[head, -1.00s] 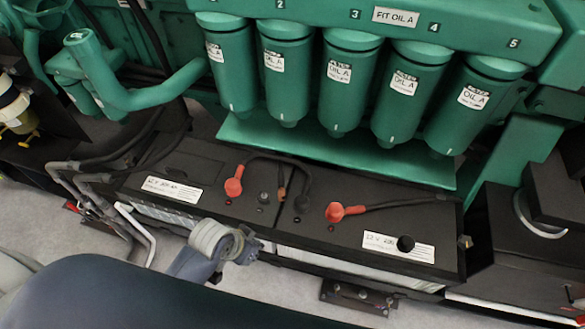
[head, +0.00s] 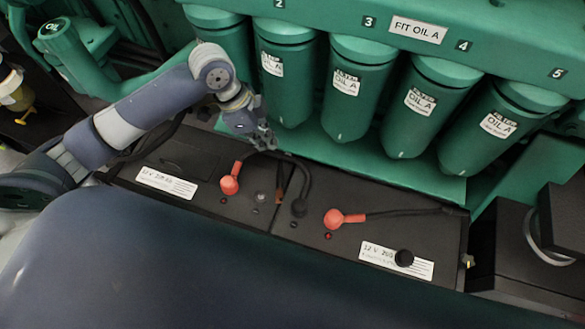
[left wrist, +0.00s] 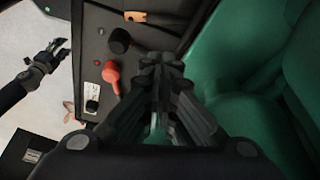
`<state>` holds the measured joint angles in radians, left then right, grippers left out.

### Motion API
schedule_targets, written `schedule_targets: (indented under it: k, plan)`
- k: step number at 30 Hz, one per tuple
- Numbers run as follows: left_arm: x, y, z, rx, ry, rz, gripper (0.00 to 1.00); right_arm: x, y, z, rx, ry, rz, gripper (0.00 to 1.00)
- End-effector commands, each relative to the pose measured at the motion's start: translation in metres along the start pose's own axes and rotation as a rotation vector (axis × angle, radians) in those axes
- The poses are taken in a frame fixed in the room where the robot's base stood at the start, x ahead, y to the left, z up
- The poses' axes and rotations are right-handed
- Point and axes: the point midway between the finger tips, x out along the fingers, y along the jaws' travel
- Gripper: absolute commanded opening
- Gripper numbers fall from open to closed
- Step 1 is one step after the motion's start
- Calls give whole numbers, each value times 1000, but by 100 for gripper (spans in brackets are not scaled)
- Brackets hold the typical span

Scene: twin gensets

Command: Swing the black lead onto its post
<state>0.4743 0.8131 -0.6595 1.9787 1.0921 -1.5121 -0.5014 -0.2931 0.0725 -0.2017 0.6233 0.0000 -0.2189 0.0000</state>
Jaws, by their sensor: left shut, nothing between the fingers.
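Two black batteries sit side by side below the green filters. A black lead (head: 306,182) arches at their inner edge; its black boot (head: 298,208) sits on the right battery, also seen in the left wrist view (left wrist: 119,40). A copper-coloured piece (head: 279,194) lies left of that boot, and a bare grey post (head: 260,197) stands on the left battery. My left gripper (head: 266,140) is shut and empty, above the batteries' back edge behind the lead; its fingers fill the middle of the left wrist view (left wrist: 160,62). My right gripper (left wrist: 60,52) shows open, away from the batteries.
Red boots stand on the left battery (head: 229,184) and right battery (head: 336,218). A black cap (head: 404,258) sits near the right label. Green oil filters (head: 357,85) hang close behind, above a green ledge (head: 400,178).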

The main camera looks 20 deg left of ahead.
Motion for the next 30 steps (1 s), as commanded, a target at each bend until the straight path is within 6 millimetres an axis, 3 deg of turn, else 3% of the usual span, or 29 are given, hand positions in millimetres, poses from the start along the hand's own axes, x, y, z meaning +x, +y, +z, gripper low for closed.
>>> schedule_targets:
  k: [9, 21, 30]
  plan:
    - [59, 2, -1, -3, 1, 5, 0, -9, 5, 20, -4, -31, 6, 40]
    - [143, 2, -2, -3, 1, 3, 0, -18, 8, 5, -3, -8, 9, 40]
    - [184, 0, -1, -2, 2, 0, 0, -20, 8, 5, -1, -8, 8, 40]
